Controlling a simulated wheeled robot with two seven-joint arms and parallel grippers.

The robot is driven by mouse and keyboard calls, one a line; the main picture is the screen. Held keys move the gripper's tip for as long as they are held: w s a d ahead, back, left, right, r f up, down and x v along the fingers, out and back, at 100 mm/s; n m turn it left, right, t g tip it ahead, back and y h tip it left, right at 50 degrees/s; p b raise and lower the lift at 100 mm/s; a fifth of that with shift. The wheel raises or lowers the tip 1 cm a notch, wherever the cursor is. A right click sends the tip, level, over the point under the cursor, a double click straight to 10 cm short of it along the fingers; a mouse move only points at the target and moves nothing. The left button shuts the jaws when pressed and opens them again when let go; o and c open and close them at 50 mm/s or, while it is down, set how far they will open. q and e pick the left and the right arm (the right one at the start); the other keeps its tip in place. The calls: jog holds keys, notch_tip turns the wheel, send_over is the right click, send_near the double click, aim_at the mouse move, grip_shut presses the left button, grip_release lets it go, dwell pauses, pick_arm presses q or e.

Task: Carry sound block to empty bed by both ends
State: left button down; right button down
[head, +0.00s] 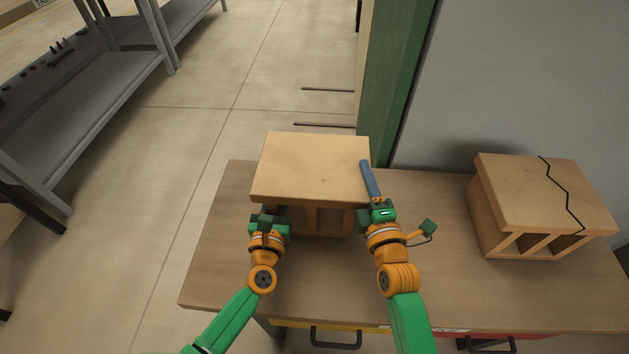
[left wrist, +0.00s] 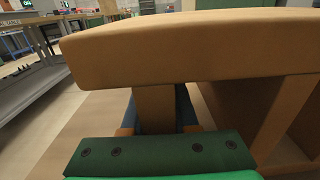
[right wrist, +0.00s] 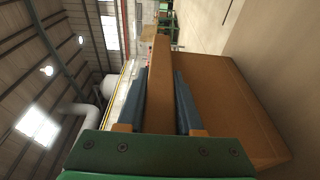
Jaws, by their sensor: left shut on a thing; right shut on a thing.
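The sound block (head: 311,167) is a tan hollow brick with a plain, uncracked top and open cells below, at the middle of the head view. My left gripper (head: 270,222) is at its front left, below the top slab; its fingers are hidden there. In the left wrist view the blue fingers close around a tan web (left wrist: 155,108). My right gripper (head: 368,182) is at the block's right end, a blue finger along its side. In the right wrist view its fingers clasp a tan wall (right wrist: 159,85). I cannot tell whether the block touches the table. No empty bed is recognisable.
The wooden table (head: 330,270) has free room in front and between the blocks. A cracked block (head: 543,195) with a black zigzag line stands at the right. A green post (head: 400,80) and grey wall rise behind. A grey shelf bench (head: 85,95) stands across the floor at left.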

aim_at(277, 172)
dwell(0.8)
